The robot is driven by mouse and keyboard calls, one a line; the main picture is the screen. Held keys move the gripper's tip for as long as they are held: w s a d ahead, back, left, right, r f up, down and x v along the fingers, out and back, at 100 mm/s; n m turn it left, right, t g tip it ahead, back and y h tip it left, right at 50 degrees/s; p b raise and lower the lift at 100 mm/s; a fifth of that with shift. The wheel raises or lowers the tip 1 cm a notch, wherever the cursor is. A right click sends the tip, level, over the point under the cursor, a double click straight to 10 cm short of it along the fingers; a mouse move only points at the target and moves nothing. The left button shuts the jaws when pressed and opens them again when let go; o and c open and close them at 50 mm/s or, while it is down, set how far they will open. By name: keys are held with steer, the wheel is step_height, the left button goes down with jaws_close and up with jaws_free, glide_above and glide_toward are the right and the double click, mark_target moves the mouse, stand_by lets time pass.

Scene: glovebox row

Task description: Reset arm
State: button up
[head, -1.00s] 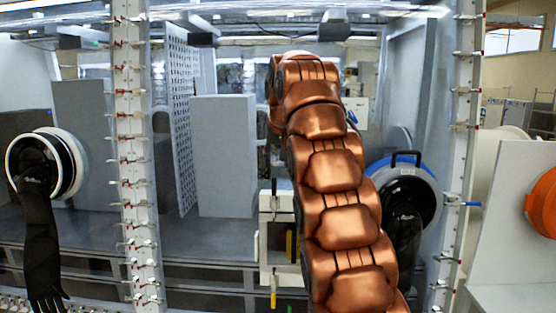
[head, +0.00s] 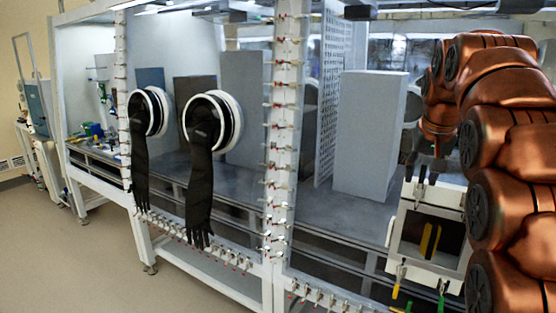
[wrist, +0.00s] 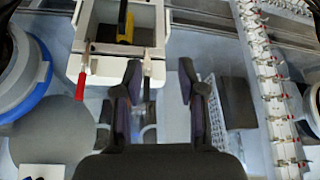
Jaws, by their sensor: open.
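My copper-coloured arm fills the right side of the head view. My gripper (wrist: 160,95) shows in the wrist view with its two dark fingers apart and nothing between them. In the wrist view it hangs in front of a white box-like holder (wrist: 75,60) with a red-handled tool (wrist: 82,83) and a yellow and black object inside it. The same white holder (head: 395,235) stands at the right in the head view, beside my arm. My gripper's fingers cannot be made out in the head view.
A glovebox row with white clamp-lined posts (head: 283,130) runs across the head view. Two black gloves (head: 200,190) hang from round white ports. Grey panels (head: 368,130) stand inside. The floor (head: 90,260) at the front left is clear. A blue-ringed port (wrist: 30,95) is at left in the wrist view.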

steer(key=s+a+f+n+g, duration=0.1)
steer(key=s+a+f, duration=0.3)
steer(key=s+f, duration=0.4)
steer(key=s+a+f+n+g+y, duration=0.1)
steer(key=s+a+f+g, duration=0.2)
steer(key=s+f, duration=0.6)
steer(key=s+a+f+n+g, duration=0.1)
steer(key=s+a+f, duration=0.6)
steer(key=s, duration=1.5)
step_height(320, 180, down, 2)
steer(key=shift+f+n+g, duration=0.25)
steer(key=shift+n+g, duration=0.15)
steer(key=shift+g, duration=0.2)
